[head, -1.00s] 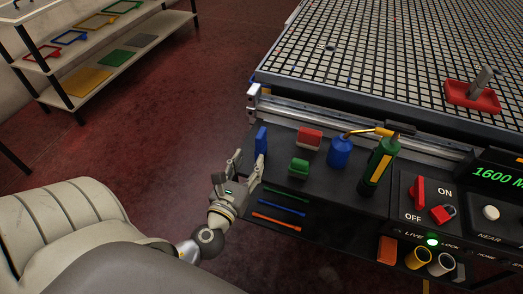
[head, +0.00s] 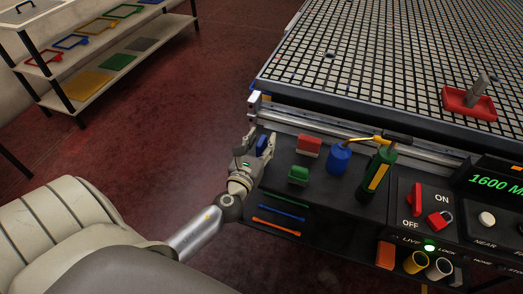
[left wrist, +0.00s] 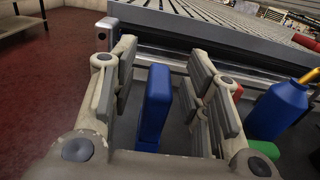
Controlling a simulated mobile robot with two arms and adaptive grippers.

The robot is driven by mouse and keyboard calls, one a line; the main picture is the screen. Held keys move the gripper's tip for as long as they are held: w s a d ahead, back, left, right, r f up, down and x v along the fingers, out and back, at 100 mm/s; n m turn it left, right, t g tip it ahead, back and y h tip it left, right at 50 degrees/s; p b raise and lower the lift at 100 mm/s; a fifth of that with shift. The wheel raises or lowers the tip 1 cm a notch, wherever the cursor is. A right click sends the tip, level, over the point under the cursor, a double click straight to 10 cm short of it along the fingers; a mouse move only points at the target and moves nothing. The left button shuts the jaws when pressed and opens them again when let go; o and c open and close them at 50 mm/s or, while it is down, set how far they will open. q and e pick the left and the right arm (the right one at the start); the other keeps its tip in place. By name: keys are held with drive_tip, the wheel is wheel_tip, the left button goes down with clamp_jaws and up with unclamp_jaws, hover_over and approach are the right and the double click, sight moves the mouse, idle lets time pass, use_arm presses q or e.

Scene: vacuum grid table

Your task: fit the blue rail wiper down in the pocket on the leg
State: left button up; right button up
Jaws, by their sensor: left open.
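The blue rail wiper (head: 262,142) stands upright at the left end of the black shelf, partly hidden by my left gripper (head: 257,147). In the left wrist view the wiper (left wrist: 155,108) stands between the fingers of the open left gripper (left wrist: 163,80). A gap shows on each side of it, wider on the right, so the jaws are not closed on it. I cannot make out the pocket on the leg in either view. My right gripper is not in view.
On the shelf to the right stand a red block (head: 308,146), a green block (head: 298,174), a blue can (head: 339,160) and a green-yellow bottle (head: 377,172). A metal rail (head: 330,127) runs along the grid table (head: 370,60) behind. Open red floor (head: 170,130) lies to the left.

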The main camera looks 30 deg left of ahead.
use_arm(q)
drive_tip(key=shift+w, duration=0.25)
clamp_jaws()
drive_tip(key=shift+r, duration=0.15)
